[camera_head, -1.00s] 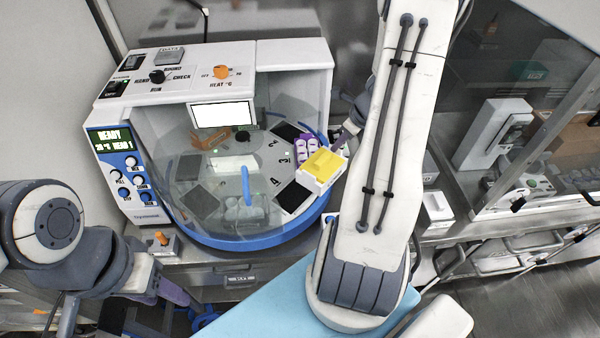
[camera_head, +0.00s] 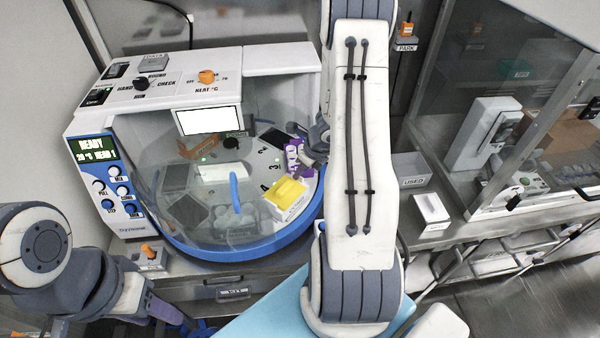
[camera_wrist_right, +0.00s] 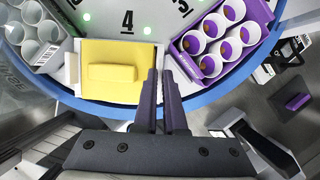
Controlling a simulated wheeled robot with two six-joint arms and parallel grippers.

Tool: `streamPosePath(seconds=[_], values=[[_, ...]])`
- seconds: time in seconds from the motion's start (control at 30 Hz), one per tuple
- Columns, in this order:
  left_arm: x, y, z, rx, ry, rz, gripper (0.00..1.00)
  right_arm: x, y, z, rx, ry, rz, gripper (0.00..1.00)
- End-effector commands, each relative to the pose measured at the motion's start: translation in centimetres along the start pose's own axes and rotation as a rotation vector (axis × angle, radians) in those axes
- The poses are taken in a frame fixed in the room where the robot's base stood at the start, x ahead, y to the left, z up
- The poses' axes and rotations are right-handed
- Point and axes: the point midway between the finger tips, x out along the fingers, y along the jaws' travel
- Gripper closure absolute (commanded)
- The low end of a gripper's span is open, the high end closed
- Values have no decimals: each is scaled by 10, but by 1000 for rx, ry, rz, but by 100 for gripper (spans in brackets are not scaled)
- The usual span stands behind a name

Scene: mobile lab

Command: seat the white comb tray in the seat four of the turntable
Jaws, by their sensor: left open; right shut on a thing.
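The white tray with a yellow block on top (camera_head: 286,198) is at the turntable's front right, over seat four; its comb part is not visible. In the right wrist view the yellow block (camera_wrist_right: 118,72) lies just outward of the printed 4. My right gripper (camera_wrist_right: 160,88) is shut at the tray's white right edge. I cannot tell whether the tray rests in the seat or hangs just above it. The turntable (camera_head: 212,246) has a blue rim. My left gripper (camera_head: 160,308) is open, low at the left, away from the turntable.
A purple rack of white tubes (camera_wrist_right: 222,38) sits close right of the tray at seat three. A grey tube rack (camera_wrist_right: 32,38) stands close on its left. A clear cover and blue handle (camera_head: 235,190) are nearby. A white dish (camera_head: 432,214) stands right on the bench.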

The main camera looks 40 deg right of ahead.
Motion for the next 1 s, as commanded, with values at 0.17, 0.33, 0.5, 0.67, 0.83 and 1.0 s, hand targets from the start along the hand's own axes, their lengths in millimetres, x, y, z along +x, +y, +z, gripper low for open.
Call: streamPosePath(seconds=[0.17,0.33,0.5,0.67,0.83,1.0], values=[[2,0,0,0,0,0,50,1,0,0,-1,-1,0,100],[3,0,0,0,0,0,50,2,0,-1,-1,0,0,62],[3,0,0,0,0,0,50,2,0,-1,-1,0,0,62],[1,0,0,0,0,0,50,0,0,0,-1,0,0,62],[-7,0,0,0,0,0,50,-18,-1,2,-2,-2,-3,62],[-20,2,-1,-1,0,0,50,-56,-1,2,-1,-2,-4,62]])
